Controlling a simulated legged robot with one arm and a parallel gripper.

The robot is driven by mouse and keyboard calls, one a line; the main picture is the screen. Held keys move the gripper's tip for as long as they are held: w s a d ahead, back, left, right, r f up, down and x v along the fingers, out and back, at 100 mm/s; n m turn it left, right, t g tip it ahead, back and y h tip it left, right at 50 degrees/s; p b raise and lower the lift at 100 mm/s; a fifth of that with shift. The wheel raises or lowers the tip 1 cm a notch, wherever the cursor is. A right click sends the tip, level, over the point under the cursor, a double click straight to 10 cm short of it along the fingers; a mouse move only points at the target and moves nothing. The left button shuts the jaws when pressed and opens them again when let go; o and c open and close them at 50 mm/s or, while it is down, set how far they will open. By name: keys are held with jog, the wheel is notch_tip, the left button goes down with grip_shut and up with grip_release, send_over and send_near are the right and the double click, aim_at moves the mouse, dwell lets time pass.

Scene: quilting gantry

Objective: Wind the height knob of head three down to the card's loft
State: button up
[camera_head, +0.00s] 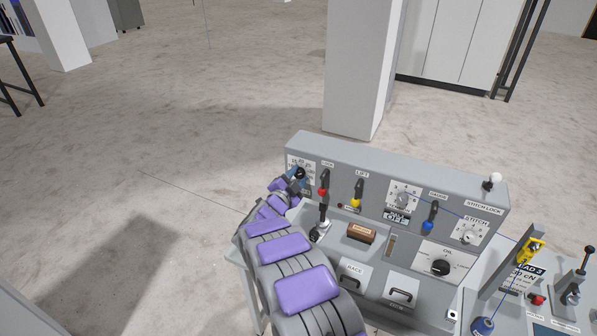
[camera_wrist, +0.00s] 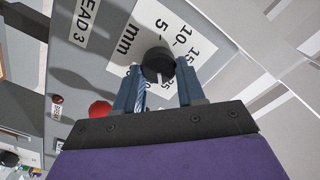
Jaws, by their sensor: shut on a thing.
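The black height knob (camera_wrist: 157,62) stands out from a white dial plate (camera_wrist: 172,22) marked in mm, with 5, 10 and 15 readable. A "HEAD 3" label (camera_wrist: 86,22) is beside the plate in the wrist view. My gripper (camera_wrist: 160,78) has its blue fingers on either side of the knob and is shut on it. In the head view my gripper (camera_head: 290,181) is at the left end of the grey panel, at the knob (camera_head: 299,172). Fingers and knob hide part of the scale, so I cannot tell its setting. No loft figure is readable.
Right of the knob on the panel (camera_head: 330,150) are a red-tipped lever (camera_head: 324,181), a yellow one (camera_head: 357,192) and a blue one (camera_head: 430,216). A brown block (camera_head: 361,232) sits on the lower face. A white pillar (camera_head: 355,70) stands behind; the floor at left is open.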

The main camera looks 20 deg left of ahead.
jog(key=shift+s+a+f+n+p, duration=0.15)
jog(key=shift+n+p, duration=0.25)
jog(key=shift+n, duration=0.25)
jog(key=shift+a+f+n+p, duration=0.15)
jog(key=shift+n+p, duration=0.25)
jog(key=shift+n, duration=0.25)
jog(key=shift+d, duration=0.15)
jog(key=o, duration=1.1)
jog(key=shift+a, duration=0.25)
jog(key=shift+c, duration=0.2)
jog(key=shift+d+r, duration=0.1)
jog(key=shift+d, duration=0.1)
jog(key=shift+s, duration=0.2)
jog(key=s+a+b, duration=0.1)
jog(key=s+b, duration=0.1)
jog(key=s, duration=1.4)
jog(key=shift+s+a, duration=0.3)
jog(key=shift+a, duration=0.05)
